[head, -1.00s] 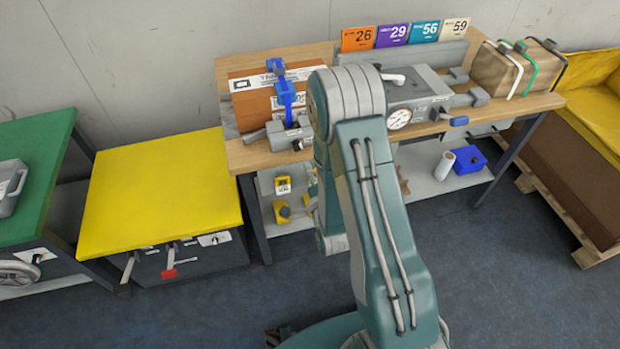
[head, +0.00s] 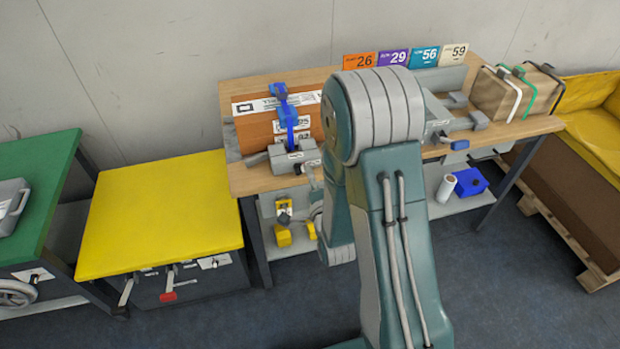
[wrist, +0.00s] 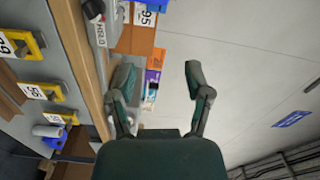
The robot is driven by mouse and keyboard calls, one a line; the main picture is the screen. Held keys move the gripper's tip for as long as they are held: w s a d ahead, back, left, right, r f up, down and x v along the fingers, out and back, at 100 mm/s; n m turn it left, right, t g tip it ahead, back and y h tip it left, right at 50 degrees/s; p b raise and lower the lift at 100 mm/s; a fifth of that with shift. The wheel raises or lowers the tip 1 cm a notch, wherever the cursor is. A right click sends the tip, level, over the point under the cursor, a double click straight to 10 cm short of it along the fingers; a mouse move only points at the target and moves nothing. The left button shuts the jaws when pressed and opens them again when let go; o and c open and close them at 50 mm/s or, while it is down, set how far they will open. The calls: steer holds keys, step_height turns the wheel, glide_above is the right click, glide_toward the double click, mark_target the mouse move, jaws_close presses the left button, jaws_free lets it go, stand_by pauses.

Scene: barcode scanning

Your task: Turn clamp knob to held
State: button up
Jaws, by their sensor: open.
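The clamp is a grey block (head: 281,158) on the wooden bench, with a blue upright strap arm (head: 288,118) over an orange-brown box (head: 255,127). A small dark knob (head: 298,169) sits on the block's front; its setting is too small to read. In the wrist view the clamp's dark knob end (wrist: 93,11) shows at the top, sideways and partly cut off. My gripper (wrist: 160,82) is open and empty, with its fingers apart and away from the knob. In the head view my arm hides most of the gripper.
Yellow-handled items (head: 283,236) are on the shelf under the bench (head: 245,181). A strapped brown parcel (head: 503,93) stands at the bench's right. Number cards (head: 392,59) line the back. A yellow-topped cabinet (head: 160,215) stands to the left.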

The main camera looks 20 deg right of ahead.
steer(key=f+n, duration=0.1)
steer(key=n, duration=2)
glide_toward(300, 174)
steer(key=w, duration=1.1)
jaws_close()
